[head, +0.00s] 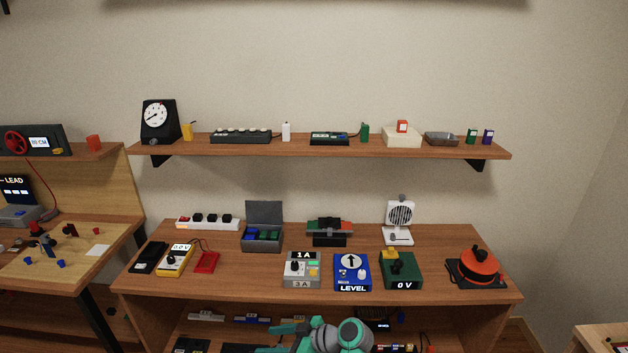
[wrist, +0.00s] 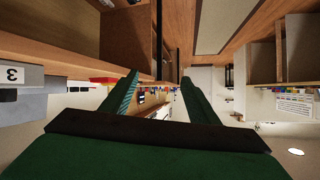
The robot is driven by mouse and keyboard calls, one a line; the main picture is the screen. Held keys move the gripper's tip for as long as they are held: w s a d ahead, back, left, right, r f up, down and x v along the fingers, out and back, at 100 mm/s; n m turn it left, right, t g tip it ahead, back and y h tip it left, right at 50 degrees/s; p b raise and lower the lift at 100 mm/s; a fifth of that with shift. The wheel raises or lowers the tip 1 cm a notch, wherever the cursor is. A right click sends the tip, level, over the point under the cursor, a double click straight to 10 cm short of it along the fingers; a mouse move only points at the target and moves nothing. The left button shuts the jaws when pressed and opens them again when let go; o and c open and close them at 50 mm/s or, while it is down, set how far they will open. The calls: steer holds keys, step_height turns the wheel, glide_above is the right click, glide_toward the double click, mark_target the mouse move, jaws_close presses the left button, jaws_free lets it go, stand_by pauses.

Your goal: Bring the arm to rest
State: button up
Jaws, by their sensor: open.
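My arm (head: 345,335), teal and grey, shows at the bottom centre of the head view. It is in front of the lower part of the workbench and below its top. In the wrist view the two dark green fingers of my gripper (wrist: 159,79) stand apart with nothing between them. The gripper is open and empty and touches nothing that I can see. The rest of the arm is cut off by the lower edge of the head view.
The workbench (head: 220,280) holds several boxes and devices, including a blue LEVEL box (head: 352,272) and an orange-topped device (head: 480,265). A wall shelf (head: 300,150) with small items runs above. Another bench (head: 75,270) stands left. A table corner (head: 600,338) shows at lower right.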

steer(key=s+f+m+t+h, duration=0.2)
steer(key=s+f+m, duration=0.25)
steer(key=f, duration=0.55)
steer(key=s+d+f+m+t+h, duration=0.25)
steer(key=s+f, duration=0.25)
steer(key=s, duration=0.4)
steer(key=s+d+f+m+t+h, duration=0.2)
steer(key=s+d+f+m+h, duration=0.2)
steer(key=s, duration=0.4)
steer(key=s+d+r+m+t+h, duration=0.1)
steer(key=s+d+r+h, duration=0.15)
steer(key=s, duration=0.55)
steer(key=s+d+r+t, duration=0.1)
steer(key=s+r+t, duration=0.1)
steer(key=s+r, duration=0.5)
steer(key=s+d+r+m+t+h, duration=0.1)
steer(key=s+r+t, duration=0.1)
steer(key=s+r, duration=0.6)
step_height(320, 180, up, 6)
steer(key=shift+s+d+f, duration=0.1)
steer(key=shift+s+d, duration=0.15)
steer(key=shift+s, duration=0.05)
steer(key=shift+t, duration=0.25)
